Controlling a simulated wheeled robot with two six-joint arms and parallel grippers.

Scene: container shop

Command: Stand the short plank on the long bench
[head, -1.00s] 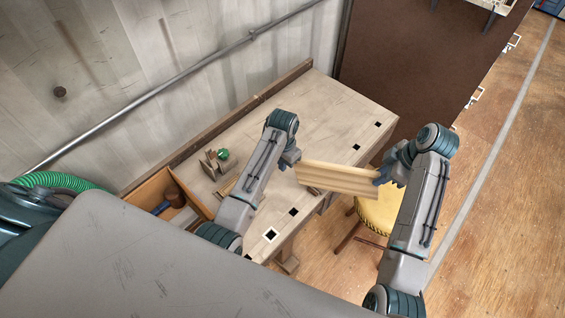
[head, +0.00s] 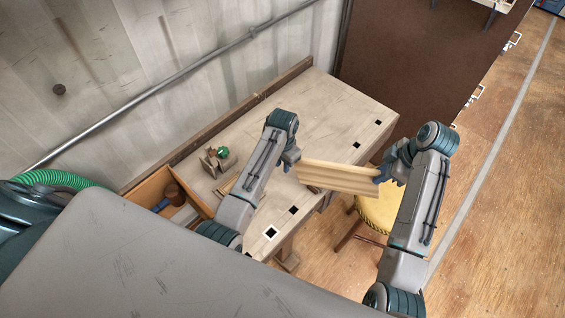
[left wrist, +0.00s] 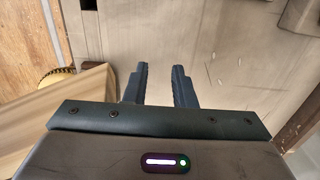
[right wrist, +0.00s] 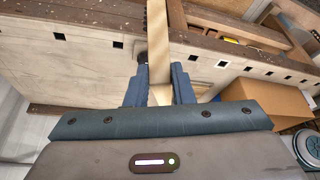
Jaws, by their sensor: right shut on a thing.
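The short plank (head: 337,177) is a pale wooden board held in the air beside the front edge of the long bench (head: 330,100). My right gripper (head: 382,176) is shut on the plank's right end; in the right wrist view the plank (right wrist: 157,45) runs away between the fingers. My left gripper (head: 289,163) is near the plank's left end, over the bench. In the left wrist view its fingers (left wrist: 159,84) are apart with nothing between them, and the plank (left wrist: 60,125) shows at the lower left, beside the gripper.
A yellow stool (head: 380,213) stands below the plank at the bench's front. An open drawer or box with tools (head: 152,190) is at the bench's left end. A small wooden item with a green part (head: 222,154) stands on the bench. The bench's right half is clear.

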